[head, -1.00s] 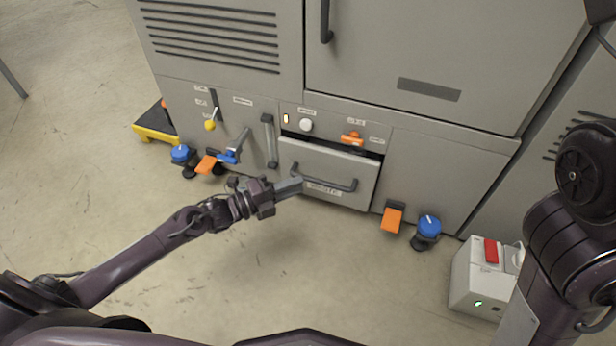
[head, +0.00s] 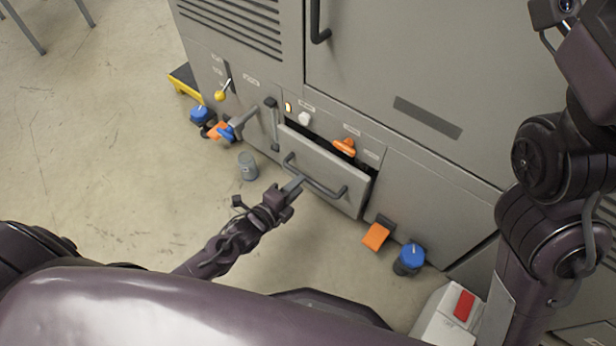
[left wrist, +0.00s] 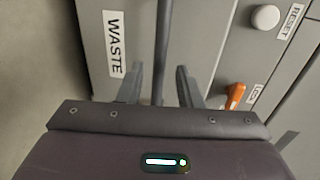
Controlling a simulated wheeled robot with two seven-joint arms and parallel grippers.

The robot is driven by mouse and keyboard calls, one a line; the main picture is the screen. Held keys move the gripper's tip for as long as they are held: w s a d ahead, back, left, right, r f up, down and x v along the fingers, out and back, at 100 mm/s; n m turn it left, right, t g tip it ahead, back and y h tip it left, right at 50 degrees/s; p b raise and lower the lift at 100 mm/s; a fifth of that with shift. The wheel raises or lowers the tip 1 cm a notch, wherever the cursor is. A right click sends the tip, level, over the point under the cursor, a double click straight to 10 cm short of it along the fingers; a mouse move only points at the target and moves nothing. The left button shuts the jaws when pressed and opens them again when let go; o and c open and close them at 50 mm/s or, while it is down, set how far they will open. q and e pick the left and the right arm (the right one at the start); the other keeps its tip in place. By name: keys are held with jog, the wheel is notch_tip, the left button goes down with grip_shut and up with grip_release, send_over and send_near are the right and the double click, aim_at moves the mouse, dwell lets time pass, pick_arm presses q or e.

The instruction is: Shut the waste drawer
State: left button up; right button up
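The waste drawer (head: 325,172) is a grey front low on the machine and stands partly open, with a dark gap above it. Its dark bar handle (head: 318,185) runs across the front. My left gripper (head: 294,184) is at the left part of the handle. In the left wrist view, the handle (left wrist: 162,50) passes between the two spread fingers (left wrist: 160,86), with a gap on each side. The WASTE label (left wrist: 115,45) is beside it. My right arm is at the right of the head view, but its fingers do not show.
An orange knob (head: 344,147) and a white button (head: 304,119) sit above the drawer. Orange pedals (head: 376,236) and blue-topped feet (head: 411,256) stick out along the base. A grey cylinder (head: 247,167) stands on the floor left of the drawer. A white box with a red switch (head: 463,306) is at lower right.

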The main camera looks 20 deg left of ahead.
aim_at(307, 177)
pick_arm(q)
jog(key=b+x, duration=0.2)
jog(key=x, duration=0.3)
grip_shut()
